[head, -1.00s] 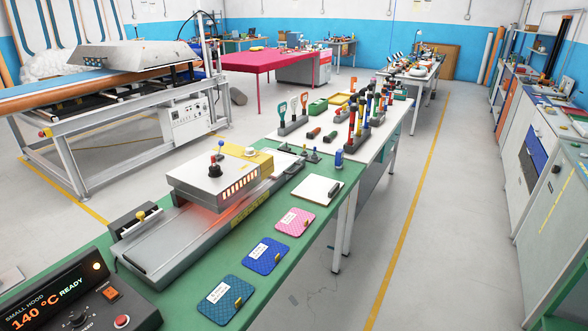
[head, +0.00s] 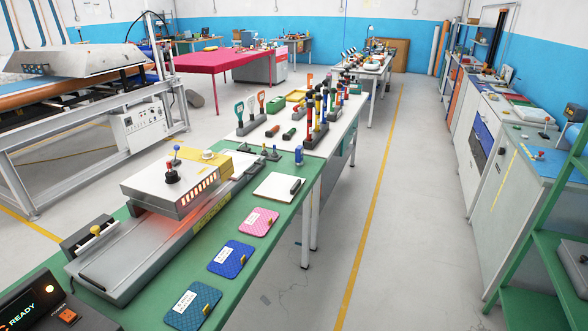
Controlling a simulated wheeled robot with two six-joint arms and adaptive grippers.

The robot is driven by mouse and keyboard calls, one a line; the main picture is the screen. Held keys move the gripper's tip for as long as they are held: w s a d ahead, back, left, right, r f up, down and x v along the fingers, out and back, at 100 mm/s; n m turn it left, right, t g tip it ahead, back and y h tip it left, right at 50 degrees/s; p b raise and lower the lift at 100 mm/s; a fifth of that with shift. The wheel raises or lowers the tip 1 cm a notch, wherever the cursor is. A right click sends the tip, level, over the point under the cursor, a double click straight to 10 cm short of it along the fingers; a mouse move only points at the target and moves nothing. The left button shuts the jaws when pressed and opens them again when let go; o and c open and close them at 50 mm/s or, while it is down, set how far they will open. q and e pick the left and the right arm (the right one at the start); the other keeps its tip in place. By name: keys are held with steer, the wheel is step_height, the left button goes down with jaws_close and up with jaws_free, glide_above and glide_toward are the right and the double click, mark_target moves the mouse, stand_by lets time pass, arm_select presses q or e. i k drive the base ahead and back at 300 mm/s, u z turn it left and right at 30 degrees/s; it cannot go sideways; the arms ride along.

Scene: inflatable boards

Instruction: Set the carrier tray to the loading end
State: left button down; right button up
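A small heating hood (head: 170,190) with a red knob-topped handle stands over a long grey metal bed (head: 125,265) on the green bench (head: 240,290). An orange-red glow shows under the hood. The near part of the bed lies flat and bare in front of the hood. A dark block with a yellow knob (head: 95,231) sits along the bed's left side. I cannot tell which flat metal part is the carrier tray, or whether part of it is under the hood. Neither of my grippers is in view.
Blue (head: 231,258), teal (head: 193,305) and pink (head: 259,221) sample pads lie along the bench's right side. A control box (head: 35,303) reading READY is at lower left. A green shelf frame (head: 530,255) stands at right. The floor aisle (head: 400,240) between is clear.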

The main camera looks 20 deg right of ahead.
mark_target(243, 162)
steer(key=z, duration=1.65)
steer(key=i, duration=3.15)
steer(key=u, duration=3.95)
